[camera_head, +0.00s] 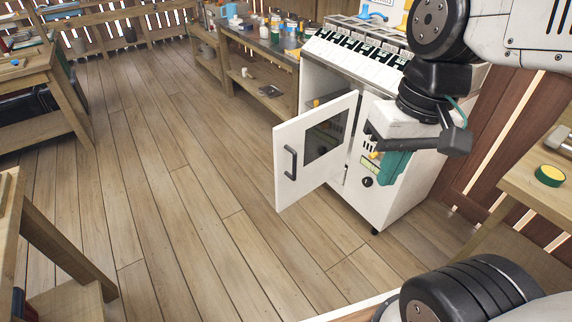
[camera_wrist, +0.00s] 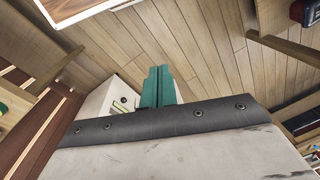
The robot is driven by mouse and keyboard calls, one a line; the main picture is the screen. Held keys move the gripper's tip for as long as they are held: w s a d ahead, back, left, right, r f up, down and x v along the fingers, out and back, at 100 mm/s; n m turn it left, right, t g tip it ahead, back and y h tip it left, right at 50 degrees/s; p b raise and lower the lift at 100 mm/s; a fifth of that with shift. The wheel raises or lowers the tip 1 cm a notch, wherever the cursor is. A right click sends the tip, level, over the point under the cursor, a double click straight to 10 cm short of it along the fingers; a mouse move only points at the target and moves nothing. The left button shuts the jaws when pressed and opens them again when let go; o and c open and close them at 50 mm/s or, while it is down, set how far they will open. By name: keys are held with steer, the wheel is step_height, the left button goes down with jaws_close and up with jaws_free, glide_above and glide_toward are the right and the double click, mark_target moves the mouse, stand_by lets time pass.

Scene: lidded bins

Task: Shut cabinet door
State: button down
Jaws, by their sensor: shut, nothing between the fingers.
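The white cabinet (camera_head: 408,192) stands at the right of the head view. Its white door (camera_head: 279,137) is wide open and juts out from the front, with a dark window and a dark handle (camera_head: 290,163) on its face. The cabinet's interior shows partly behind the door. My gripper (camera_head: 388,168) has teal fingers and is to the right of the door, by the cabinet's front panel. I cannot tell whether it touches the panel. In the wrist view the teal fingers (camera_wrist: 158,86) are together and empty. A white corner of the cabinet (camera_wrist: 104,103) shows beside them.
A workbench (camera_head: 262,42) with bottles and cans stands beyond the cabinet. A wooden table (camera_head: 530,182) with a green and yellow roll (camera_head: 549,175) is at the right. Other wooden tables line the left edge. The plank floor (camera_head: 190,220) left of the door is clear.

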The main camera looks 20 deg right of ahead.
steer(key=w+a+f+m+g+y, duration=0.2)
steer(key=w+a+f+m+y, duration=0.15)
steer(key=w, duration=0.35)
steer(key=w+a+f+m+g+y, duration=0.1)
steer(key=w+a+f+m+y, duration=0.15)
steer(key=w+y, duration=0.35)
steer(key=w+d+f+m+t+y, duration=0.35)
steer(key=w+f+m, duration=0.3)
steer(key=w, duration=0.55)
steer(key=w+d+f+m+t+y, duration=0.1)
steer(key=w+d+f+m+t, duration=0.25)
steer(key=f, duration=0.35)
steer(key=w+d+f+m+t, duration=0.3)
steer(key=w+f+m+t, duration=0.15)
steer(key=f, duration=0.25)
steer(key=m+t+h, duration=0.5)
steer(key=m+t, duration=0.1)
steer(key=m, duration=0.2)
glide_toward(296, 162)
steer(key=x, duration=0.6)
steer(key=shift+w+a+f, duration=0.1)
steer(key=shift+w+a, duration=0.05)
steer(key=shift+w, duration=0.25)
steer(key=shift+w, duration=0.1)
